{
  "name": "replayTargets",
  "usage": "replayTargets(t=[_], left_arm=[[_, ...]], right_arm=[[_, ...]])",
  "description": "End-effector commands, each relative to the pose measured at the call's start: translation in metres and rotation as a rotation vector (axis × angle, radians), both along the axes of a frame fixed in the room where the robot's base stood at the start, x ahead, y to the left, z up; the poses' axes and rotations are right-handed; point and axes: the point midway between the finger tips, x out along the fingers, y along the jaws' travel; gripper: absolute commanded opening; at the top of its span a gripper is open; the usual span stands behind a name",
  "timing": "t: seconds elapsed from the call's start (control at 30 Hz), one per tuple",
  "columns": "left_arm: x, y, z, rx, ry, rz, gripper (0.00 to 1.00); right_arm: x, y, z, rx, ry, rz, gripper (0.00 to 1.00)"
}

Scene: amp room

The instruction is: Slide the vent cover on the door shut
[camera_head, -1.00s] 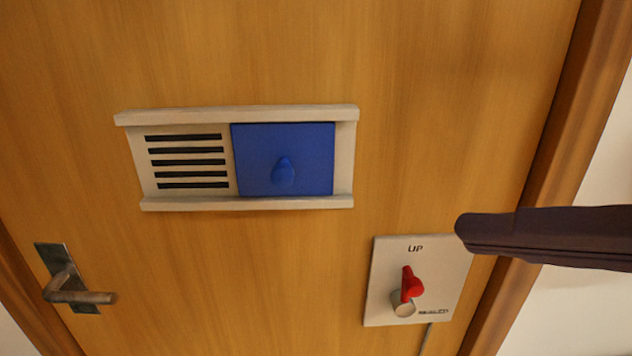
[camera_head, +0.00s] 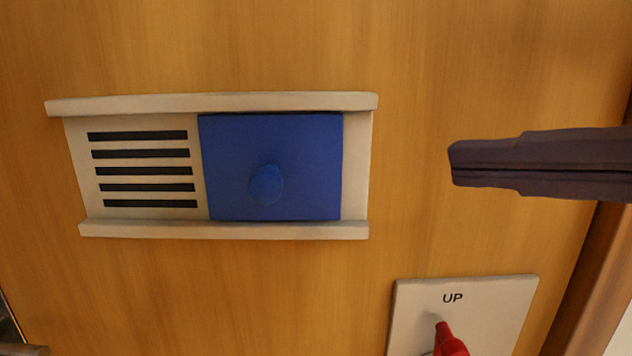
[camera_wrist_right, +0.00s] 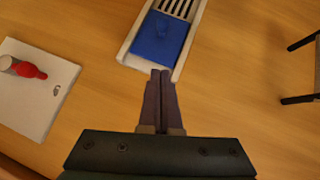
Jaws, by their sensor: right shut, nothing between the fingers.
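The blue vent cover (camera_head: 305,165) with its round blue knob (camera_head: 266,185) sits in the pale vent frame (camera_head: 220,231) on the door. It covers the right part of the frame. The dark slots (camera_head: 144,170) on the left are uncovered. My right gripper (camera_head: 452,163) is shut and empty, to the right of the frame and apart from it in the head view. In the right wrist view the shut fingertips (camera_wrist_right: 161,73) point at the frame's near end, with the blue cover (camera_wrist_right: 158,38) just beyond. My left gripper is not in view.
A pale switch plate (camera_head: 500,305) marked UP, with a red lever (camera_head: 449,342), is on the door below my right gripper. A door handle (camera_head: 22,349) shows at the lower left. The wooden door frame (camera_head: 593,270) runs along the right. The door between vent and gripper is bare.

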Motion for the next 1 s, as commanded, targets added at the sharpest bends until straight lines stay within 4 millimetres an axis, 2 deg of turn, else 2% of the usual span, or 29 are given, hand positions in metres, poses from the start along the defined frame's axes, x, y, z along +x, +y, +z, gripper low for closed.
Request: replayTargets(t=[0.1,0.2,0.47,0.7,1.0], left_arm=[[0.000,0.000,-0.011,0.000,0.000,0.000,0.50],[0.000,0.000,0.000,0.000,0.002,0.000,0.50],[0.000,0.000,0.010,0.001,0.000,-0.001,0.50],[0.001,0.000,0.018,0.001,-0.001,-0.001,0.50],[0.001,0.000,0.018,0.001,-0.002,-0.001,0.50]], right_arm=[[0.012,0.013,-0.005,0.003,-0.005,0.003,0.00],[0.028,0.028,-0.005,0.005,0.002,0.003,0.00],[0.065,0.065,-0.018,0.001,0.002,0.004,0.00],[0.063,0.093,-0.029,-0.001,0.003,0.002,0.00],[0.063,0.099,-0.032,-0.003,-0.001,0.000,0.00]])
